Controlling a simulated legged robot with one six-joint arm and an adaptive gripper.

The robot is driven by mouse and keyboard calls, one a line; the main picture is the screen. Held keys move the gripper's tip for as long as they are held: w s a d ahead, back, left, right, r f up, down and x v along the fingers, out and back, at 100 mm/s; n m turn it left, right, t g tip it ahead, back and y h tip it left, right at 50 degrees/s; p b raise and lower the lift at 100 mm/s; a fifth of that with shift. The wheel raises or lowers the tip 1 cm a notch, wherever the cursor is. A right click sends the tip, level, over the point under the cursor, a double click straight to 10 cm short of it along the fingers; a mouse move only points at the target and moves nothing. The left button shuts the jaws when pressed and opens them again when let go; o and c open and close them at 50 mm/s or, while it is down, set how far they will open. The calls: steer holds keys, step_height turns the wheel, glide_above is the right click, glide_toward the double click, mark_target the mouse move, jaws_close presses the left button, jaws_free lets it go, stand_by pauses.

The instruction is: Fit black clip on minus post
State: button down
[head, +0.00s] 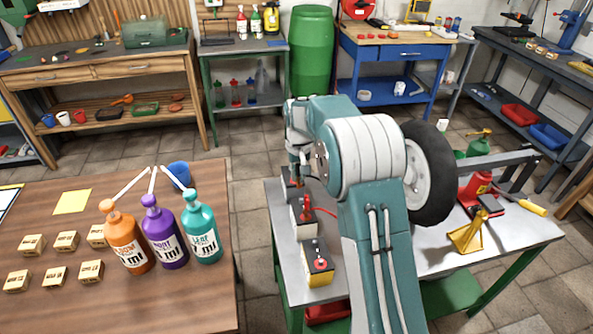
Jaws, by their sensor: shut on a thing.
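My gripper (297,176) points down over the left side of the grey metal bench. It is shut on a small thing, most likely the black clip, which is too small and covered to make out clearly. A battery (303,226) stands just below and nearer than the gripper, with a red clip (306,206) upright on its top. A red cable runs to the right behind my arm. A yellow-and-dark battery (318,278) stands nearer, and a dark box (286,190) is partly hidden beside the gripper. The minus post cannot be picked out.
Pump bottles (165,236) and small wooden blocks (66,240) stand on the left table. My arm hides the bench's middle.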

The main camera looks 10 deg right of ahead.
mark_target(298, 180)
steer(key=shift+w+d+f, duration=0.2)
steer(key=shift+f, duration=0.45)
steer(key=shift+w+d+f, duration=0.15)
steer(key=shift+w+f, duration=0.05)
steer(key=shift+f, duration=0.4)
steer(key=shift+a+f, duration=0.25)
steer(key=shift+f, duration=0.45)
steer(key=shift+d+f, duration=0.9)
steer(key=shift+d, duration=0.05)
steer(key=shift+a, duration=0.7)
steer(key=shift+d+f, duration=0.1)
steer(key=shift+d, duration=0.7)
steer(key=shift+a+f, duration=0.1)
steer(key=shift+a, duration=0.3)
